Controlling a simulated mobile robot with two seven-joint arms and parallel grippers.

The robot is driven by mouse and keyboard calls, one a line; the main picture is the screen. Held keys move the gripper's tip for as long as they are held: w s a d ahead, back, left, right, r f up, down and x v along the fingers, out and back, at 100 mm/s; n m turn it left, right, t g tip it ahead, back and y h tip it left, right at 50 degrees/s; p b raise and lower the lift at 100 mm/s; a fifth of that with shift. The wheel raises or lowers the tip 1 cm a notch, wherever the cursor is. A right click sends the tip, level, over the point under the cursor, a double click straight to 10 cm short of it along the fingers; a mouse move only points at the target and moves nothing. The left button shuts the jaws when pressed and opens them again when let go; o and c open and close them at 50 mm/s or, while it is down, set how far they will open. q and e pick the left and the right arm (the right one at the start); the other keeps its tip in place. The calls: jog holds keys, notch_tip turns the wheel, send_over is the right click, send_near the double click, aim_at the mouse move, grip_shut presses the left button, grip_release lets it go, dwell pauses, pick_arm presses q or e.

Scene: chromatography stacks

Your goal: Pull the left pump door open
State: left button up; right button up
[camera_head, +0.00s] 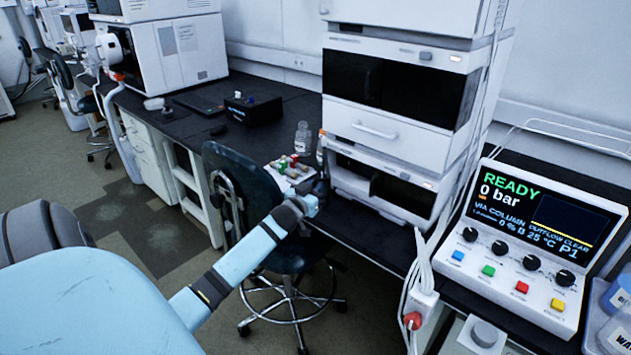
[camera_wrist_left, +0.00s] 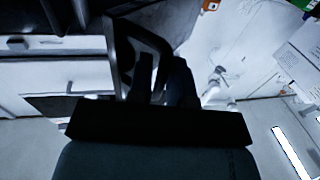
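The lower module (camera_head: 436,222) of the white stack has a dark front with a left pane (camera_head: 349,174) and a right pane (camera_head: 402,194). A pale upright edge shows between them. I take the left pane as the left pump door; how far it stands open I cannot tell. My left gripper (camera_head: 320,186) is at the left edge of this front, very close to it. In the left wrist view its dark fingers (camera_wrist_left: 163,80) are beside a dark angled frame (camera_wrist_left: 140,35). Whether they touch or grip it is too dark to tell. My right gripper is not in view.
A tray of small vials (camera_head: 290,168) and a clear bottle (camera_head: 302,138) stand on the black bench just left of the stack. A control box (camera_head: 540,240) and white cables (camera_head: 425,265) are at the right.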

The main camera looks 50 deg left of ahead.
pick_arm(q)
jog(key=p+v, duration=0.1)
jog(key=v, duration=1.3)
jog(key=shift+w, duration=0.1)
